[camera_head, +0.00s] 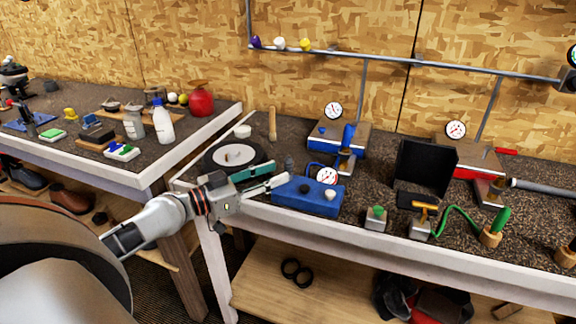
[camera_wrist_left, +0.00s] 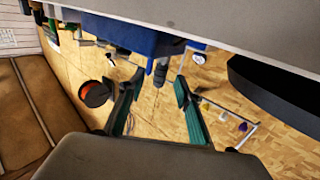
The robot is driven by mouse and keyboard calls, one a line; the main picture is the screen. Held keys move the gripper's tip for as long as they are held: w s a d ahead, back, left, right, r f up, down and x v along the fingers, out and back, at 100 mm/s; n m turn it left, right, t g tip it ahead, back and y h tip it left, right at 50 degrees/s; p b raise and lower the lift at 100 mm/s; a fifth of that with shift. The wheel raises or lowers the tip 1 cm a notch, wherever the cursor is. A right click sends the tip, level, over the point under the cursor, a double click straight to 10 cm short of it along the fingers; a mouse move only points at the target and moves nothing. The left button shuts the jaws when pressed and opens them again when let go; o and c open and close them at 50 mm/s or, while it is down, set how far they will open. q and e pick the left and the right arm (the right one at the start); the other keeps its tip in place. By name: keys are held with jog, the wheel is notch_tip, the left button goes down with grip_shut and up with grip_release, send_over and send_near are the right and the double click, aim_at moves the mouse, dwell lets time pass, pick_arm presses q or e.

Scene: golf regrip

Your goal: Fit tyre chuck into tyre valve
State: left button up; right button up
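My left gripper (camera_head: 277,174) is open, with green-padded fingers spread beside a blue block (camera_head: 306,196) on the bench. A dark grey upright piece (camera_head: 289,164), which looks like the tyre chuck, stands just beyond the fingertips. In the left wrist view, a dark grey cylinder (camera_wrist_left: 160,71) at the blue block (camera_wrist_left: 135,40) lies between the open fingertips (camera_wrist_left: 158,82), with gaps on both sides. A black tyre (camera_head: 213,158) with a pale hub lies flat behind the gripper; its dark edge shows in the wrist view (camera_wrist_left: 275,88). I cannot make out the tyre valve. My right gripper is not in view.
A round gauge (camera_head: 327,175) and thin blue hose are close behind the blue block. A wooden stick (camera_head: 272,125) is behind the tyre. The left table (camera_head: 185,150) is crowded.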

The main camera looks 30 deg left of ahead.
aim_at(288, 165)
pick_arm(q)
jog(key=w, duration=0.1)
jog(key=w+d+p, duration=0.1)
jog(key=w+r+p, duration=0.1)
jog(key=w, duration=0.1)
jog(key=shift+d+r, duration=0.1)
jog(key=shift+d, duration=0.1)
jog(key=shift+w+d+f+p, duration=0.2)
jog(key=shift+w+d+p, duration=0.1)
jog(key=shift+w, duration=0.2)
grip_shut()
jog(key=shift+a, duration=0.1)
